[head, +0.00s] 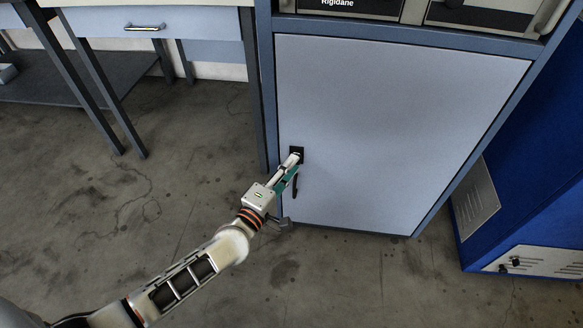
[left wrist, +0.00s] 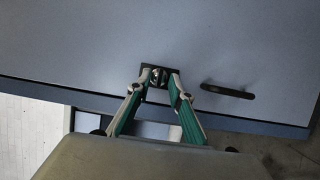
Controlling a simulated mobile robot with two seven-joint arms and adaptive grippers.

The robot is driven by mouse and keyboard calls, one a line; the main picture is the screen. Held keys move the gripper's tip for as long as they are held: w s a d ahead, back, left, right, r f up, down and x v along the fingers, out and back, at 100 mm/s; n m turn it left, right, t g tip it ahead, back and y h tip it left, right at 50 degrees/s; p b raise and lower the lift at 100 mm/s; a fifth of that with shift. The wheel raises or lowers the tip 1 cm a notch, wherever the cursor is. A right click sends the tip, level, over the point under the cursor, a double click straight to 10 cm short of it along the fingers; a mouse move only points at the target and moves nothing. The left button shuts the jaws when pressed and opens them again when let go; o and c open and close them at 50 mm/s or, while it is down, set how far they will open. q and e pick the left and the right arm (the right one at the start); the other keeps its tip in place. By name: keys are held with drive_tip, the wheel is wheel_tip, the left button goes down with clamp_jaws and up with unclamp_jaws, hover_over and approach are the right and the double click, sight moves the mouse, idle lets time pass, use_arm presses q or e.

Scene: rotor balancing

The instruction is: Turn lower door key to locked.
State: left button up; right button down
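The lower door (head: 390,125) is a pale blue-grey cabinet panel and looks closed. Its lock has a small dark plate (left wrist: 146,70) near the door's left edge in the head view. A small metallic key (left wrist: 159,77) shows at the plate in the left wrist view. My left gripper (left wrist: 160,78), with green-sided fingers, is at the lock, one fingertip on each side of the key. I cannot tell whether the fingertips touch the key. In the head view my left gripper (head: 295,158) hides most of the lock. My right gripper is not in view.
A dark door handle (head: 295,186) sits just below the lock and shows beside the right finger in the left wrist view (left wrist: 227,91). A blue cabinet (head: 530,180) stands to the right. A drawer desk (head: 150,25) stands at left. The concrete floor between is clear.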

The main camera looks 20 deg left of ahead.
use_arm(q)
drive_tip(key=shift+w, duration=0.15)
clamp_jaws()
drive_tip(key=n+t+y, duration=0.1)
drive_tip(key=n+y, duration=0.1)
drive_tip(key=n, duration=0.5)
drive_tip(key=n+t+y, duration=0.1)
drive_tip(key=n+y, duration=0.2)
drive_tip(key=n, duration=0.4)
drive_tip(key=d+n+t+y, duration=0.1)
drive_tip(key=n+y, duration=0.2)
drive_tip(key=n, duration=0.5)
drive_tip(key=shift+w+f+t+b, duration=0.1)
drive_tip(key=shift+f+t+b, duration=0.3)
use_arm(e)
drive_tip(key=shift+a+m, duration=0.25)
drive_tip(key=shift+m, duration=0.35)
use_arm(q)
drive_tip(key=shift+n, duration=0.4)
unclamp_jaws()
